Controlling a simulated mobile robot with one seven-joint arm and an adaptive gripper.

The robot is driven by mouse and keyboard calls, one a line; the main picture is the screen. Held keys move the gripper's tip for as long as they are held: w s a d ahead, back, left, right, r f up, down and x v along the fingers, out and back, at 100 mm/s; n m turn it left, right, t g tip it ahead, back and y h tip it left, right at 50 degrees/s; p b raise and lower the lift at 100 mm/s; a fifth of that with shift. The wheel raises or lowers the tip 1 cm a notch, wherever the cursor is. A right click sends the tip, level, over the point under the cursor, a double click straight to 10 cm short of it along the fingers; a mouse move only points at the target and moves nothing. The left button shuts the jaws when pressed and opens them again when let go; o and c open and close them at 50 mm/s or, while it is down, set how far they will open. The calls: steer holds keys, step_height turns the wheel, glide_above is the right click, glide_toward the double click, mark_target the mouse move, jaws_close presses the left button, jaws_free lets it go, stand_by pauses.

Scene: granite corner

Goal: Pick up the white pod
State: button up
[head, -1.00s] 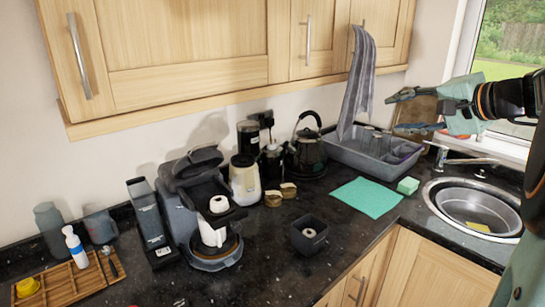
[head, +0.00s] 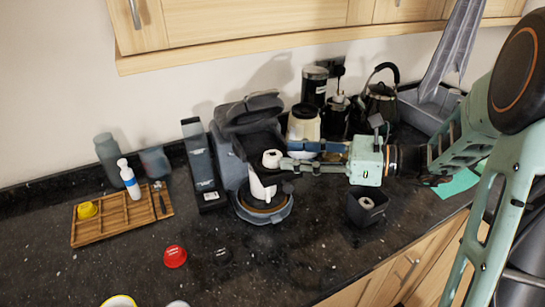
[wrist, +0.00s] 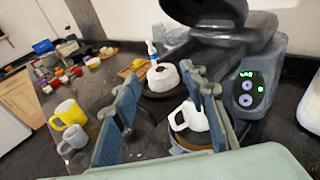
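The white pod (head: 272,158) is a short cylinder with a dark hole in its top. It sits upright in the dark holder of the open coffee machine (head: 228,150). In the wrist view the pod (wrist: 161,79) shows between the fingertips, near their far ends. My gripper (head: 286,155) is open and comes in from the right, with its fingertips close beside the pod. I cannot tell whether they touch it. In the wrist view the two blue-grey fingers of my gripper (wrist: 159,84) are spread apart with nothing clamped. The holder is partly hidden by the fingers.
A white mug (head: 260,187) stands below the holder on the machine's base. A dark square cup (head: 352,214) with a pale item is in front of my gripper. A cream canister (head: 304,122) and kettle (head: 381,103) stand behind. A wooden tray (head: 118,226) is left.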

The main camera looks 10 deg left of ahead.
mark_target(276, 155)
steer(key=p+x, duration=0.1)
steer(key=x, duration=0.5)
steer(key=shift+d+f, duration=0.1)
steer(key=c, duration=0.7)
